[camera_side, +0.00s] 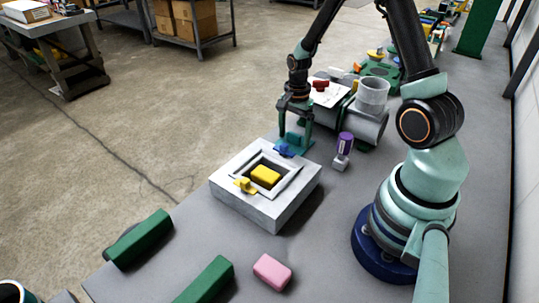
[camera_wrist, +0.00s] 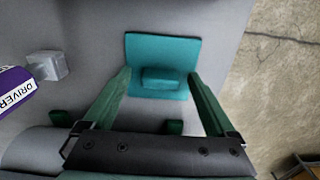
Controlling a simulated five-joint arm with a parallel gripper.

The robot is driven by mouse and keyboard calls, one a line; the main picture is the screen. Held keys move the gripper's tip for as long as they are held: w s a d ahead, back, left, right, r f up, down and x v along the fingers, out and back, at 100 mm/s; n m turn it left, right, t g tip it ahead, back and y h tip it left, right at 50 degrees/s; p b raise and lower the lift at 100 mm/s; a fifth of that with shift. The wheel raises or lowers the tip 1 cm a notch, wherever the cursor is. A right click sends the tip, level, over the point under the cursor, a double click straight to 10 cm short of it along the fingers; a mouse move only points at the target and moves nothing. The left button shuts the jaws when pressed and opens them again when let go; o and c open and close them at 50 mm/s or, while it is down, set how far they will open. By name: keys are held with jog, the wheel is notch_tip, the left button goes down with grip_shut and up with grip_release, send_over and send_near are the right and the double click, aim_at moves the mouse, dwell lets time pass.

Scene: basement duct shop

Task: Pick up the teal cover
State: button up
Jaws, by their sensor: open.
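The teal cover (camera_wrist: 180,51) is a flat square plate with a raised block handle, lying on the grey table in the wrist view. In the side view the cover (camera_side: 303,148) lies just behind the grey box, partly hidden by my gripper. My gripper (camera_wrist: 158,77) is open and empty, its green fingers pointing at the cover. The fingertips show on the left and right of the handle in the wrist view; I cannot tell how far above the plate they are. In the side view my gripper (camera_side: 294,124) points down over the cover.
A purple driver (camera_side: 345,145) stands beside the cover. Grey pipe (camera_side: 373,95) is behind. Front table has green blocks (camera_side: 140,238) and a pink block (camera_side: 272,271).

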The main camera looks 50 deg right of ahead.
grip_shut()
dwell(0.3)
